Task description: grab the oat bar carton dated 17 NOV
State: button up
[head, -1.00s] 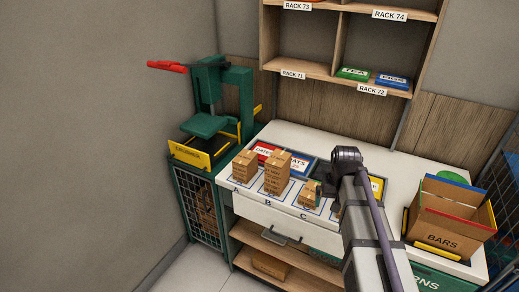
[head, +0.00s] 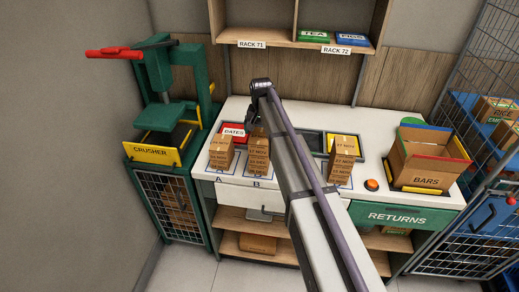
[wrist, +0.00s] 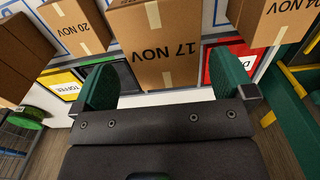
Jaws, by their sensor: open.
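The carton dated 17 NOV (wrist: 158,45) is a brown box with a tape strip, in the middle of the wrist view. My gripper (wrist: 165,76) is open, one green finger on each side of the carton's near end in that view, with gaps to both; how deep they reach around it I cannot tell. In the head view my gripper (head: 251,126) is behind the stack at B (head: 259,155). The wrist view also shows a carton dated 20 NOV (wrist: 78,25) to the left and one dated 04 NOV (wrist: 268,20) to the right.
Carton stacks stand at A (head: 221,155) and at the right (head: 342,157); my arm hides place C. Behind them are a red DATES bin (head: 231,130) and a yellow bin (head: 352,140). A BARS box (head: 428,165), an orange button (head: 372,185) and a green crusher (head: 165,115) flank them.

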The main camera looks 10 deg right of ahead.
aim_at(260, 135)
jog(key=shift+f, duration=0.2)
jog(key=f+b, duration=0.5)
jog(key=shift+a+f, duration=0.2)
jog(key=shift+f, duration=0.05)
jog(key=shift+r, duration=0.25)
jog(key=c, duration=0.9)
